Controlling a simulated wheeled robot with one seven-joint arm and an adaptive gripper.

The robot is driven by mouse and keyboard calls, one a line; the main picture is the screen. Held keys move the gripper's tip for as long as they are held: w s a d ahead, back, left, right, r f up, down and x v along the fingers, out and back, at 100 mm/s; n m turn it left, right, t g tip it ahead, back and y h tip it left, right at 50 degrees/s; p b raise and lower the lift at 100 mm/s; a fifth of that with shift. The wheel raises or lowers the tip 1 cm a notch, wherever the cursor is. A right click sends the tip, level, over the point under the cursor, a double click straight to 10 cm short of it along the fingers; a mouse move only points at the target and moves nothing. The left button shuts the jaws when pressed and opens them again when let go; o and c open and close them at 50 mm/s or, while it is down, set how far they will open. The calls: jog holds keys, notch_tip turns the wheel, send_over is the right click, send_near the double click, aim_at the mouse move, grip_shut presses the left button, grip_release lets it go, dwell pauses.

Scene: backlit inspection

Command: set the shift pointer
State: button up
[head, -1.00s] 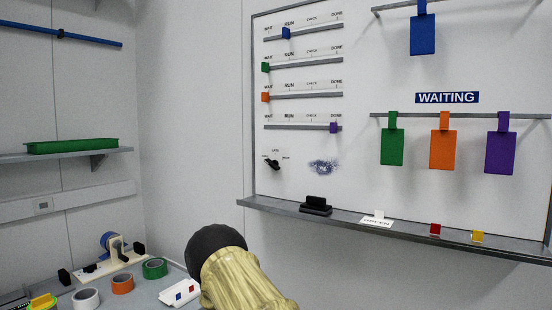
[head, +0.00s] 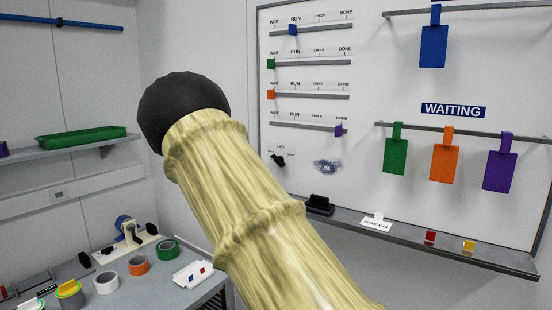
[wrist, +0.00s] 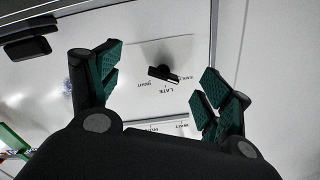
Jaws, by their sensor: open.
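The shift pointer (head: 278,160), a small black knob with a bar, is on the whiteboard below the slider rails, under a LATE label. In the wrist view the pointer (wrist: 163,73) shows upside down among the labels EARLY, LATE and NIGHT. Its bar is tilted, with its pale-marked end at EARLY. My gripper (wrist: 160,86) is open and empty, its green-padded fingers on either side of the pointer in the picture and apart from it. In the head view my sleeved arm crosses the middle and the gripper is hidden.
Above the pointer are slider rails (head: 312,62) with coloured sliders. A board ledge (head: 400,237) below holds a black eraser (head: 320,205), a card (head: 376,223) and red and yellow blocks. Coloured tags hang at right. A bench at lower left holds tape rolls (head: 138,265).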

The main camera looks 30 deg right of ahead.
jog(key=m, duration=0.1)
send_near(276, 162)
jog(key=shift+g, duration=0.4)
jog(key=shift+w+p+x, duration=0.15)
jog(key=shift+p+x, duration=1.35)
jog(key=shift+x, duration=1.15)
jog(key=shift+w+p+x, duration=0.2)
jog(key=shift+p+x, duration=1.3)
jog(key=shift+x, duration=1.15)
jog(key=shift+s+a, duration=0.1)
jog(key=shift+a, duration=0.1)
jog(key=c, duration=1)
